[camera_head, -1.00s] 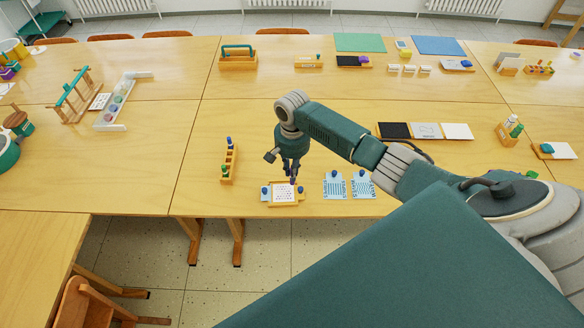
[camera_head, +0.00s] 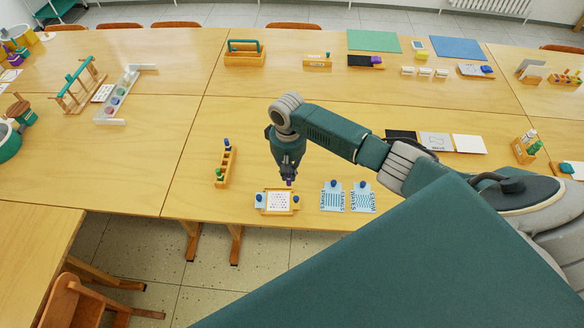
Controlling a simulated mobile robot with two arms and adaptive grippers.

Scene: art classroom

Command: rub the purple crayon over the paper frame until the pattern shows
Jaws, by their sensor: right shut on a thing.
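The paper frame (camera_head: 279,202) lies near the table's front edge, with a white sheet in a wooden border and dark blue knobs at its sides. My right gripper (camera_head: 288,178) is just above the frame's far edge, pointing down. It is shut on the purple crayon (camera_head: 289,183), of which only a small tip shows below the fingers. I cannot tell whether the tip touches the paper. My left gripper is not in view.
Two blue patterned plates (camera_head: 333,198) with knobs lie right of the frame. A wooden crayon rack (camera_head: 226,166) stands to its left, behind it. White, grey and black sheets (camera_head: 435,142) lie farther right. Bare table (camera_head: 170,130) lies at the left.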

